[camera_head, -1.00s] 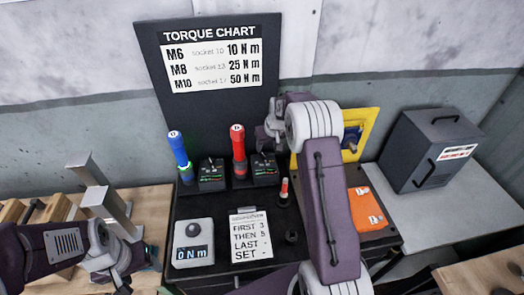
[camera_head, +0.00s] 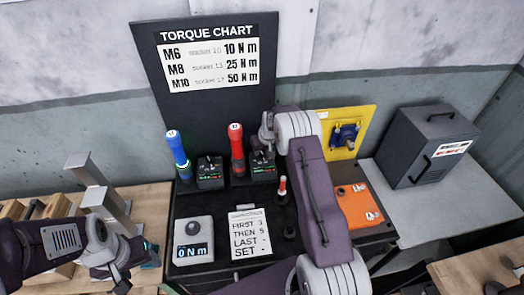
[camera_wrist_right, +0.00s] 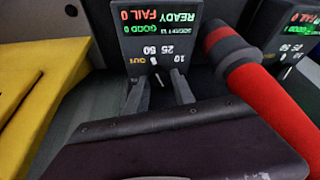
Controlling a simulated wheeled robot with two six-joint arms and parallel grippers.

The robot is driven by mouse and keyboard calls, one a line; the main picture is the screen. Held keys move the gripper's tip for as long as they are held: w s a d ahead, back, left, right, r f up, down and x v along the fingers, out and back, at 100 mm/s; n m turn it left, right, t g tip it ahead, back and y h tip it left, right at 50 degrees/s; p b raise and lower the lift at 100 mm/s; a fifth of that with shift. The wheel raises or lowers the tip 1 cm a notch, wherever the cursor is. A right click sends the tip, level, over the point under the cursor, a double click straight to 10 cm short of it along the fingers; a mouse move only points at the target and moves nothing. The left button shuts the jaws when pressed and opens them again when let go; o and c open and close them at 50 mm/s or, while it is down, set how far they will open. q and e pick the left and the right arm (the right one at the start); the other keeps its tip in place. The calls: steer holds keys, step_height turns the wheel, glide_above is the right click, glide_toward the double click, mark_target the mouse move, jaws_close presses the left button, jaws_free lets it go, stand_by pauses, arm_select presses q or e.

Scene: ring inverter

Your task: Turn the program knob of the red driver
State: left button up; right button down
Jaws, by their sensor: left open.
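The red driver (camera_head: 236,150) stands upright in the middle of the rack, and it also shows at the right in the right wrist view (camera_wrist_right: 265,95). Its black controller box (camera_head: 263,170) is just right of it. In the right wrist view the box face (camera_wrist_right: 160,35) reads READY, FAIL 0, GOOD 0. Its program knob (camera_wrist_right: 154,61) has marks 10, 25, 50 and OUT around it. My right gripper (camera_wrist_right: 162,82) is at the knob, fingers a little apart. Whether they touch it is unclear. My left gripper (camera_head: 122,278) is open and empty at lower left.
A blue driver (camera_head: 177,155) and its controller box (camera_head: 210,172) stand to the left. A torque chart (camera_head: 210,65) is behind. A yellow plate (camera_head: 355,118), an orange block (camera_head: 360,207), a torque display (camera_head: 193,242) and a note card (camera_head: 249,235) are around my right arm.

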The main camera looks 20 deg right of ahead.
steer(key=shift+r+m, duration=0.1)
steer(key=shift+m, duration=0.2)
steer(key=shift+a+m, duration=0.1)
steer(key=shift+m, duration=0.2)
steer(key=shift+m+h, duration=0.5)
steer(key=shift+m, duration=0.1)
steer(key=shift+a+f+m+h+b, duration=0.1)
steer(key=shift+f+m+h+b, duration=0.2)
steer(key=shift+m+b, duration=0.65)
steer(key=shift+r+m+g+h+b, duration=0.2)
steer(key=shift+m+g+h+b, duration=0.15)
steer(key=shift+m+b, duration=0.55)
